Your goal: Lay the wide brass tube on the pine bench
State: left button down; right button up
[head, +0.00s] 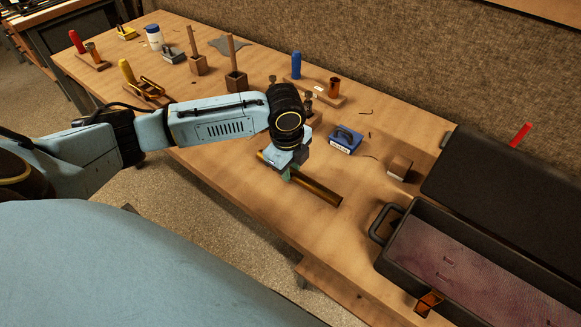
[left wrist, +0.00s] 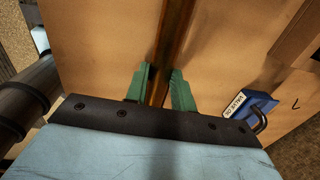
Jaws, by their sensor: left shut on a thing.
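The wide brass tube (head: 318,190) lies level, low over the front part of the pine bench (head: 240,190); I cannot tell whether it touches the wood. My left gripper (head: 289,174) points down and is shut on the tube near its middle, hiding part of it. In the left wrist view the tube (left wrist: 176,35) runs up between the two green fingers (left wrist: 163,90), with the bench top behind it. My right gripper is not in view.
A blue valve box (head: 345,140) and a small wooden block (head: 400,166) stand behind the tube. An open black case (head: 450,235) fills the right end. Wooden stands and tools (head: 236,80) line the back and left. Bare wood surrounds the tube.

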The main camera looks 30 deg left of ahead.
pick_arm(q)
jog(key=c, duration=1.2)
grip_release()
jog(key=shift+o, duration=0.2)
jog(key=shift+r, duration=0.1)
notch_tip(320, 180, up, 12)
jog(key=s+p, duration=0.1)
jog(key=p, duration=0.1)
jog(key=shift+p, duration=0.4)
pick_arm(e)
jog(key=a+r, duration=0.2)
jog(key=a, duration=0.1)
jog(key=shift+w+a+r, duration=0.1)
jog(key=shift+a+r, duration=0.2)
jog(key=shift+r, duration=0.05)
pick_arm(q)
jog(key=shift+s, duration=0.1)
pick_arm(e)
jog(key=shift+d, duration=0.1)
